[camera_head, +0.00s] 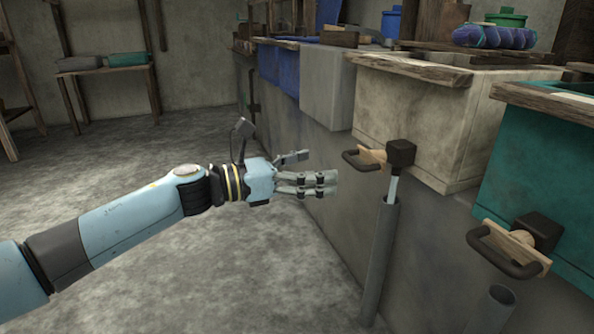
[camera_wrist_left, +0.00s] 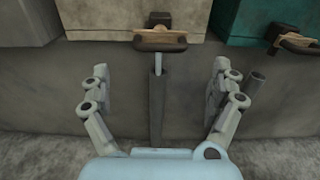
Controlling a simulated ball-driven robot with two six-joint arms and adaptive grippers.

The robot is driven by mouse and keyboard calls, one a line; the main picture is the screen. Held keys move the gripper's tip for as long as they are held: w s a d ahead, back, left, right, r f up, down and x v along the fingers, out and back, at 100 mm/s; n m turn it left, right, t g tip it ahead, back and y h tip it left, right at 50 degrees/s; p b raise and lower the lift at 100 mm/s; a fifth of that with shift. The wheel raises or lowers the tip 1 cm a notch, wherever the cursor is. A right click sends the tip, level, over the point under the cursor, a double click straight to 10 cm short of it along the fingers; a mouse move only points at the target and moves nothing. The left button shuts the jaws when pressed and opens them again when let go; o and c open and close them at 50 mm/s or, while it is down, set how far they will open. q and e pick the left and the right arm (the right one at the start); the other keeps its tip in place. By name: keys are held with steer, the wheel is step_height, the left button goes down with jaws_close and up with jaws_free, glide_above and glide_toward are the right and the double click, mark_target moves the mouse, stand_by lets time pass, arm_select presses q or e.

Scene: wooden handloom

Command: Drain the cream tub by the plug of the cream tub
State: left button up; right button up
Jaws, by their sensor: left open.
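The cream tub (camera_head: 425,110) stands in the row of tubs at the right. Its plug (camera_head: 372,156) has a wooden body and a dark looped handle, and sits at the black outlet block on the tub's lower front. In the left wrist view the plug (camera_wrist_left: 160,41) is ahead, near the top middle. A pale streak (camera_head: 393,188) runs from the outlet down into an upright grey pipe; it looks like liquid, though I cannot be sure. My left gripper (camera_head: 322,168) is open and empty, left of the handle and apart from it. In the left wrist view its fingers (camera_wrist_left: 160,75) are spread wide.
A teal tub (camera_head: 545,160) with a similar plug (camera_head: 512,247) and pipe (camera_head: 490,310) stands close on the right. Grey and blue (camera_head: 280,68) tubs stand farther back. The grey pipe (camera_head: 380,260) rises below the cream tub's outlet. The floor at left is clear.

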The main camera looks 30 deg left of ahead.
arm_select(q)
steer(key=v, duration=0.3)
steer(key=shift+s+a, duration=0.25)
steer(key=shift+s, duration=0.05)
